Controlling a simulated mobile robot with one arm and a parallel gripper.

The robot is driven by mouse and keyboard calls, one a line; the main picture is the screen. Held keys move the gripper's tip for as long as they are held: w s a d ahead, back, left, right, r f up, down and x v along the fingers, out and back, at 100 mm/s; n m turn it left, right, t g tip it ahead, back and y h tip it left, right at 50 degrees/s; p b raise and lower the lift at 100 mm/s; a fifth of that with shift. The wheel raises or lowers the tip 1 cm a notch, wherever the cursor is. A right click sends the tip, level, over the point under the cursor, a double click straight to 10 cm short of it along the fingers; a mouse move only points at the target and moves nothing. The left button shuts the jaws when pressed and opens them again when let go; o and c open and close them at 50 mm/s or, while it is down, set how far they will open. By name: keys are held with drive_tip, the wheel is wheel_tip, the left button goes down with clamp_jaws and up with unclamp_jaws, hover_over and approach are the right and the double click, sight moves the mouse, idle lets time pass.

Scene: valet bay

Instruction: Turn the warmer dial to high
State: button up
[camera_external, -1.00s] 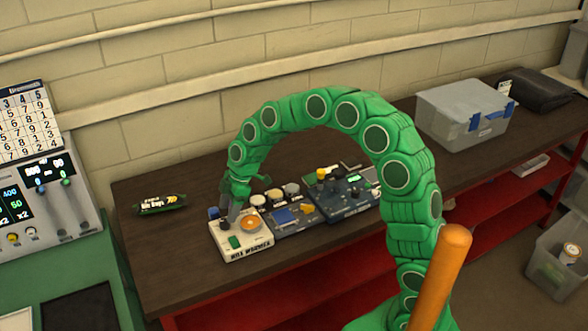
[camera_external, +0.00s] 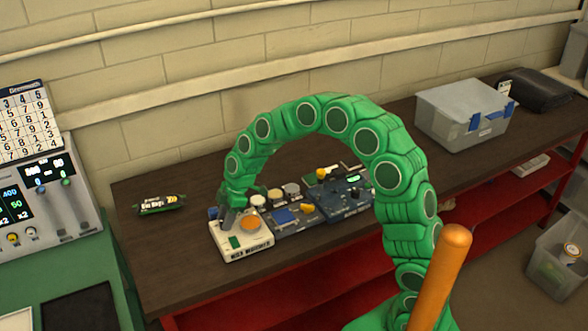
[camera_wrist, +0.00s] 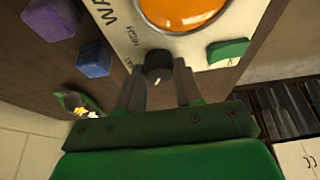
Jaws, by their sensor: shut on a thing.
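The warmer (camera_external: 255,247) is a white box at the left end of the row of devices on the brown bench. It has an orange disc (camera_external: 250,223) and a green switch (camera_external: 235,242) on top. In the wrist view the dark dial (camera_wrist: 158,64) stands on the warmer's white face (camera_wrist: 128,38), with a small light mark on its near side. The word HIGH is printed to its upper left. My gripper (camera_wrist: 157,72) is shut on the dial, one finger on each side. In the external view my gripper (camera_external: 229,214) hides the dial.
A blue box with several knobs (camera_external: 292,222) and a darker device (camera_external: 352,204) stand right of the warmer. A grey lidded bin (camera_external: 462,108) stands at the right. Bench in front of the devices is clear.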

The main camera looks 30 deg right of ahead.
drive_tip(key=m+t, duration=0.2)
drive_tip(key=m, duration=0.3)
drive_tip(key=shift+s+m, duration=0.15)
drive_tip(key=shift+m, duration=0.15)
drive_tip(key=m+t+h, duration=0.1)
drive_tip(key=m, duration=0.2)
drive_tip(key=m+t+h, duration=0.1)
drive_tip(key=m, duration=0.2)
drive_tip(key=shift+a, duration=0.15)
drive_tip(key=m+h, duration=0.1)
drive_tip(key=m, duration=0.2)
drive_tip(key=m+h, duration=0.1)
drive_tip(key=m, duration=0.1)
drive_tip(key=shift+s+a+m+t, duration=0.1)
drive_tip(key=shift+m+t, duration=0.2)
drive_tip(key=shift+m, duration=0.1)
drive_tip(key=m+h, duration=0.1)
drive_tip(key=m, duration=0.1)
drive_tip(key=m+h, duration=0.1)
drive_tip(key=m, duration=0.2)
drive_tip(key=shift+a+m, duration=0.2)
drive_tip(key=shift+m, duration=0.1)
drive_tip(key=o, duration=1)
